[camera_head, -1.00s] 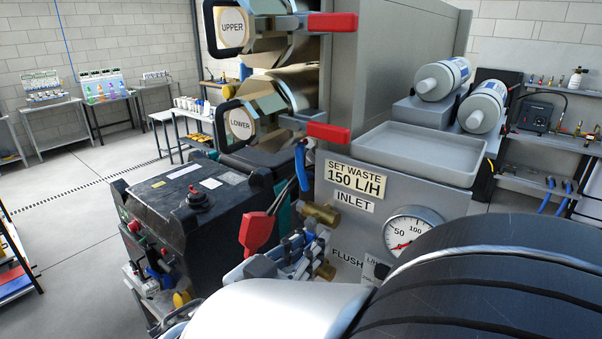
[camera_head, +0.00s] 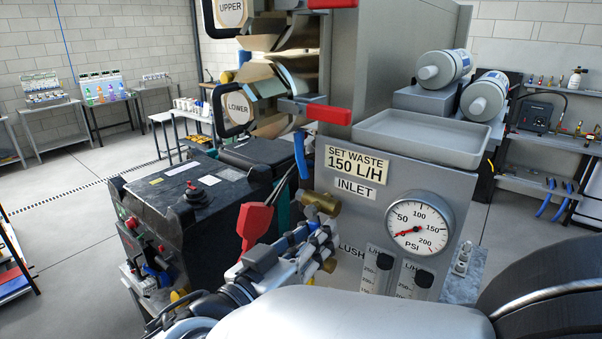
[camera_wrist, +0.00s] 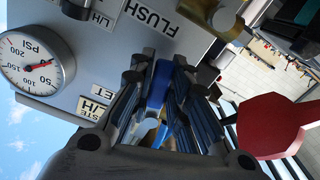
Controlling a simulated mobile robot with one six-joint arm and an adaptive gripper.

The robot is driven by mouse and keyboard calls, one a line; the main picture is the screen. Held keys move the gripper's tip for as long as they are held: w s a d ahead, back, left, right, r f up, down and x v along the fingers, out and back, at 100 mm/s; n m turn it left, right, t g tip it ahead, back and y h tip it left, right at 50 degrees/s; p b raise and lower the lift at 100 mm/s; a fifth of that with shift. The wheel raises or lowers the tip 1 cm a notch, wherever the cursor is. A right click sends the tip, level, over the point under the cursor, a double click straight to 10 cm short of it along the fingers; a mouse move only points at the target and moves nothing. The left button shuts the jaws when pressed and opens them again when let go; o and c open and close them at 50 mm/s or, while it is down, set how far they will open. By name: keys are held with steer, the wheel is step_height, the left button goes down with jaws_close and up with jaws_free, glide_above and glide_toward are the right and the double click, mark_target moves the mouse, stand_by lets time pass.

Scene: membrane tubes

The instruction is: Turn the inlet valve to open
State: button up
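The inlet valve has a brass body (camera_head: 322,203) on the grey panel beside the INLET label (camera_head: 355,189). A blue lever (camera_head: 300,156) stands nearly upright above it in the head view. My gripper (camera_head: 318,238) is just below and in front of the brass body. In the wrist view, which is roughly upside down, my gripper (camera_wrist: 157,75) has its fingers apart. A blue piece (camera_wrist: 158,88) shows in the gap between them. I cannot tell whether the fingers touch it, or whether it is the inlet lever.
A red handle (camera_head: 254,226) is close left of my gripper; it also shows in the wrist view (camera_wrist: 270,125). The pressure gauge (camera_head: 420,228) and flow meters (camera_head: 378,270) are right on the panel. A grey tray (camera_head: 425,135) is above. A black unit (camera_head: 195,205) stands left.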

steer(key=o, duration=0.4)
steer(key=shift+c, duration=0.2)
